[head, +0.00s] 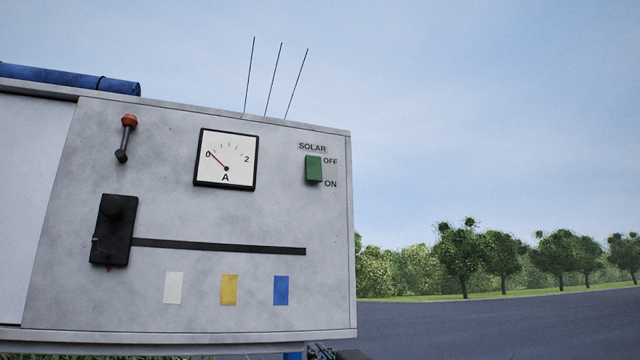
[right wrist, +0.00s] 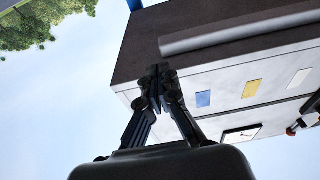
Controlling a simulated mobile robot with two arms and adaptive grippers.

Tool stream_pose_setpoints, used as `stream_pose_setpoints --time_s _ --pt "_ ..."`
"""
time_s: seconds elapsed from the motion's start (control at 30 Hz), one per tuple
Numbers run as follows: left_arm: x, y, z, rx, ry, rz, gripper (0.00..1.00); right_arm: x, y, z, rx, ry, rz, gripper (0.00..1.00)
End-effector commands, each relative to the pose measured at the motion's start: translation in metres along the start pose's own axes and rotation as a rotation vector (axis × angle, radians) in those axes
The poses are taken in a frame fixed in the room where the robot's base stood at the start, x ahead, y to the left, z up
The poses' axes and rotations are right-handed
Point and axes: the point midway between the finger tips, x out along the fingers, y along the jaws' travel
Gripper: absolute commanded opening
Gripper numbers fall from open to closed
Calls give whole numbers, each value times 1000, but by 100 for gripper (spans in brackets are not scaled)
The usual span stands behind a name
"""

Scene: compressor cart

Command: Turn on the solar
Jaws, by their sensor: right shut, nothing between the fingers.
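The solar switch (head: 314,169) is a green rocker at the upper right of the grey cart panel. The word SOLAR stands above it, OFF at its upper right and ON at its lower right. I cannot tell for sure which way the rocker is tipped. The meter (head: 225,158), marked A, has its red needle near 0. My right gripper (right wrist: 155,82) is shut and empty in the right wrist view, close to the cart's lower edge. In the head view it barely shows at the bottom edge (head: 319,350), below the panel and apart from the switch. My left gripper is not in view.
The panel also bears a red-tipped lever (head: 126,138), a black slider block (head: 113,230) on a dark slot (head: 220,246), and white (head: 173,288), yellow (head: 229,290) and blue (head: 281,291) patches. Thin rods rise behind the top edge. Right of the cart is open.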

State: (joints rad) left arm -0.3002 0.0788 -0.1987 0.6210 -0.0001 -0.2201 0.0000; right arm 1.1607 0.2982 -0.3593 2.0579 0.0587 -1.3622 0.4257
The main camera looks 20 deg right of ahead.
Motion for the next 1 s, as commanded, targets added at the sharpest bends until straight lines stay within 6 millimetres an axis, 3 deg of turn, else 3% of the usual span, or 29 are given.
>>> stream_pose_setpoints --time_s 0.03,0.1,0.2,0.33,0.47,0.77,1.0 --pt "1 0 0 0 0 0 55 -9 1 -48 0 83 4 0" --pt "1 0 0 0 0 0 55 -24 2 -101 7 176 9 0" --pt "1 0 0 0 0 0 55 -48 2 -164 16 288 12 0" --pt "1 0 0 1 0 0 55 -72 3 -213 25 380 15 0" --pt "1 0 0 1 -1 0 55 -83 2 -232 29 417 14 0" --pt "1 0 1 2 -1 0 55 -84 2 -234 30 421 14 0" --pt "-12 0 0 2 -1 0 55 -67 4 -245 30 418 16 0"
